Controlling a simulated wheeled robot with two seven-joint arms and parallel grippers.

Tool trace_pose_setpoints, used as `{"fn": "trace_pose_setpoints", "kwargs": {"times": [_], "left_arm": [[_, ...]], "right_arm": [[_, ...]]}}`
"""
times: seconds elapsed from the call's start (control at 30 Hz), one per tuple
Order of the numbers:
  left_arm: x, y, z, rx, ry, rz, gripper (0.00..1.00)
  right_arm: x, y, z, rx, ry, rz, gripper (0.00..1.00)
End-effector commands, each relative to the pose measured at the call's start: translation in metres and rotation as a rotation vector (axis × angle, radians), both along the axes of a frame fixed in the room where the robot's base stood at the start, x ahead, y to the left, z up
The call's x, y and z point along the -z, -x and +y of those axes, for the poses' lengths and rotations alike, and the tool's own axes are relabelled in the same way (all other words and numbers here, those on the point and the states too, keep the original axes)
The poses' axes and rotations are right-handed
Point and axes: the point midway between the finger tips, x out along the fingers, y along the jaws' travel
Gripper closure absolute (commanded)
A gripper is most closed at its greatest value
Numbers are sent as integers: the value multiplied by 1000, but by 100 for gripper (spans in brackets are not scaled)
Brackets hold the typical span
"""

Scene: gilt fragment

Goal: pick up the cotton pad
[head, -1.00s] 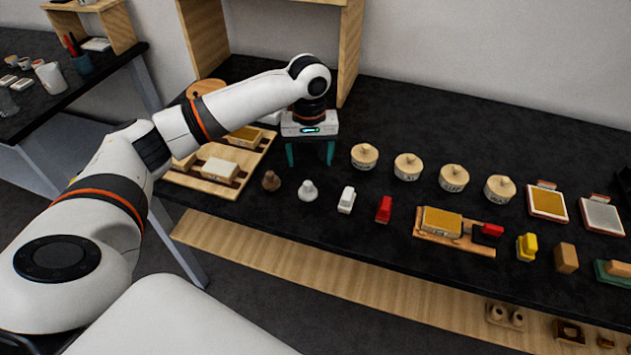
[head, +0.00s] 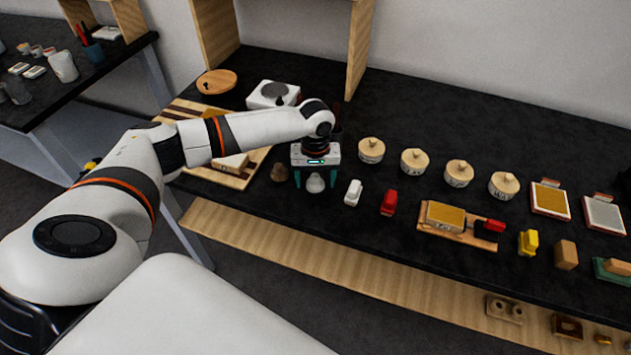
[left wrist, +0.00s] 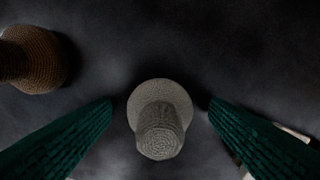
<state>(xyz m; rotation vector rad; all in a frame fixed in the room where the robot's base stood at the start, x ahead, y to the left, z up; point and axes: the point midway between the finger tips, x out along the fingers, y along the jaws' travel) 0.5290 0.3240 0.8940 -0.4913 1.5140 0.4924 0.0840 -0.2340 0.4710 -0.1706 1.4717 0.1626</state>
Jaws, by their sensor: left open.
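The cotton pad looks to be the pale grey-white, woven-textured knob (head: 315,184) standing upright on the black bench. In the left wrist view the same pad (left wrist: 160,112) is centred, seen from above, with a round top over a wider base. My left gripper (head: 315,179) is open above and around it, with teal fingers pointing down. In the left wrist view its ribbed green fingers (left wrist: 160,104) lie to either side of the pad, with dark gaps between. Whether the fingertips reach down to pad height is hard to tell. My right gripper is not in view.
A brown pad (head: 279,173) stands close on the left. A white block (head: 353,192) and a red block (head: 389,202) stand to the right. Several lidded round jars (head: 371,150) line up behind.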

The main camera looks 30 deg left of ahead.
Motion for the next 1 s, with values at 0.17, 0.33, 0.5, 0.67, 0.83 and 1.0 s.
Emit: {"fn": "trace_pose_setpoints", "kwargs": {"times": [0.17, 0.33, 0.5, 0.67, 0.83, 1.0], "left_arm": [[0, 0, 0, 0, 0, 0, 47], [0, 0, 0, 0, 0, 0, 75], [-1, 0, 0, 0, 0, 0, 78], [-2, 0, 0, 0, 0, 0, 78], [-23, -1, 0, 1, 2, -3, 78], [-58, -1, 0, 0, 1, -4, 78]], "right_arm": [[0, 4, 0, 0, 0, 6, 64], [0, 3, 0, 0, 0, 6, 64], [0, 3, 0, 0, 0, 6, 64], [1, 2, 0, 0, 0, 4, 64], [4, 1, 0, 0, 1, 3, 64], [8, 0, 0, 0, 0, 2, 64]]}}
